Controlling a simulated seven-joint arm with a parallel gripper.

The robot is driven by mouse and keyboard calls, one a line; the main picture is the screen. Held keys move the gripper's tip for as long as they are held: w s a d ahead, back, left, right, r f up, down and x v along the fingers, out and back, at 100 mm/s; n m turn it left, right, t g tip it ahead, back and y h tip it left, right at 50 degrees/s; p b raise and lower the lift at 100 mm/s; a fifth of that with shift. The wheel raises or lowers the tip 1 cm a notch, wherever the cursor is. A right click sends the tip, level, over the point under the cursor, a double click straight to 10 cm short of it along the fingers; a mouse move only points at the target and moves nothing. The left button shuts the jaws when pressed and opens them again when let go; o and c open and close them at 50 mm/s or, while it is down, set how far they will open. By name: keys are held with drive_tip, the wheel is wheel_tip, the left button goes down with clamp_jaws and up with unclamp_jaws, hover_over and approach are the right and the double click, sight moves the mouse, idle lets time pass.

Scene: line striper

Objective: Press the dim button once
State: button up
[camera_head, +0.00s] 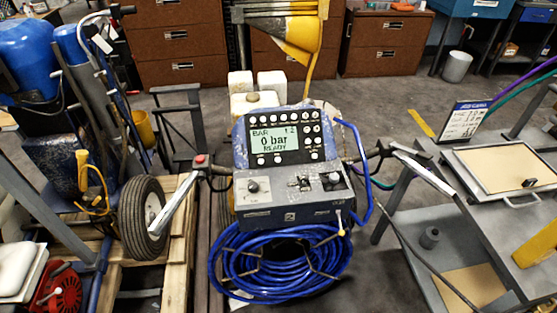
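The line striper's blue control box (290,170) stands in the middle of the view, facing me. Its lit screen (273,142) reads "BAR", "0 bar" and "READY". A row of round white buttons (280,119) runs above the screen. More round buttons (310,129) sit to its right, and a few lie below it. The button labels are too small to read, so I cannot tell which one is the dim button. My gripper is not in view, and nothing covers the panel.
A coiled blue hose (281,262) hangs below the box. Handlebars stick out toward me at left (178,203) and right (425,172). A grey workbench (495,195) stands at right. A wheel (143,217) and wooden pallet (178,250) are at left.

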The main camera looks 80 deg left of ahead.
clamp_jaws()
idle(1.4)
